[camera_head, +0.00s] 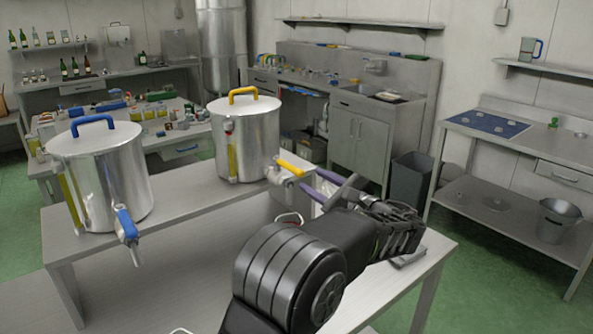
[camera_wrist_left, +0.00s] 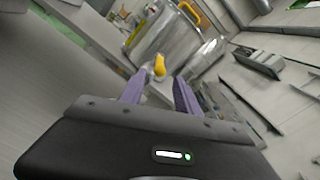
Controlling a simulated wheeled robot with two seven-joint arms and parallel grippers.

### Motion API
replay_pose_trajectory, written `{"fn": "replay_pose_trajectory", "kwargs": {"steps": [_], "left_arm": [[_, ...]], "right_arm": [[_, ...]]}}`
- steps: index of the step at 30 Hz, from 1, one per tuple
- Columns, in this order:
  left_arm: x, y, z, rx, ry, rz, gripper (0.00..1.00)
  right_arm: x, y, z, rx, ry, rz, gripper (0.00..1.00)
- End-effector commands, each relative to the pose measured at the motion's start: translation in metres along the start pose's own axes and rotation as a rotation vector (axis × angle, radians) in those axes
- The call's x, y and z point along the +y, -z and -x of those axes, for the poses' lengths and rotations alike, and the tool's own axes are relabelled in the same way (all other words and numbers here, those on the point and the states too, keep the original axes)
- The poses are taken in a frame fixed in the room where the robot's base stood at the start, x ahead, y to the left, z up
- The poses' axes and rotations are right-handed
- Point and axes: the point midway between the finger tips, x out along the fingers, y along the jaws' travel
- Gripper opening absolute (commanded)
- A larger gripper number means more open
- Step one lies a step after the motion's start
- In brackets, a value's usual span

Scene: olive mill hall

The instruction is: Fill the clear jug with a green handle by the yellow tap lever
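The steel tank with a yellow lid handle (camera_head: 248,135) stands on the raised shelf of the near bench. Its yellow tap lever (camera_head: 290,166) sticks out to the right, and also shows in the left wrist view (camera_wrist_left: 159,66). My left gripper (camera_head: 322,188), with purple fingers, is open just right of this tap. In the left wrist view its fingers (camera_wrist_left: 160,80) are apart, with the lever beyond and between their tips. I cannot make out a clear jug with a green handle. My right gripper is not in view.
A second steel tank (camera_head: 102,175) with a blue lid handle and blue tap lever (camera_head: 127,223) stands to the left. A jug with a blue handle (camera_head: 529,48) is on the wall shelf. A bucket (camera_head: 557,220) sits on the right table's lower shelf.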

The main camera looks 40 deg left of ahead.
Motion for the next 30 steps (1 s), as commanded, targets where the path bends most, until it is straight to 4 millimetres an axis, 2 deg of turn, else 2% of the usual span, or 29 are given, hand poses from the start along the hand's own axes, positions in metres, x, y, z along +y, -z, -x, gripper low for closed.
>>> {"fn": "replay_pose_trajectory", "kwargs": {"steps": [15, 19, 26, 30], "left_arm": [[0.0, -0.002, -0.068, -0.001, 0.0, -0.003, 0.39], [0.0, -0.001, -0.075, 0.001, 0.002, -0.001, 0.39], [0.0, -0.001, -0.075, 0.001, 0.002, -0.001, 0.39], [0.0, -0.001, -0.075, 0.001, 0.002, -0.001, 0.29]], "right_arm": [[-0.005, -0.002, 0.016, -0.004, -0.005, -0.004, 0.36], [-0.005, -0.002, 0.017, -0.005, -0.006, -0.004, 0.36], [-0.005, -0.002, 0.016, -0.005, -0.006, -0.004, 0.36], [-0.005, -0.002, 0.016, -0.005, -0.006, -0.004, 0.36]]}}
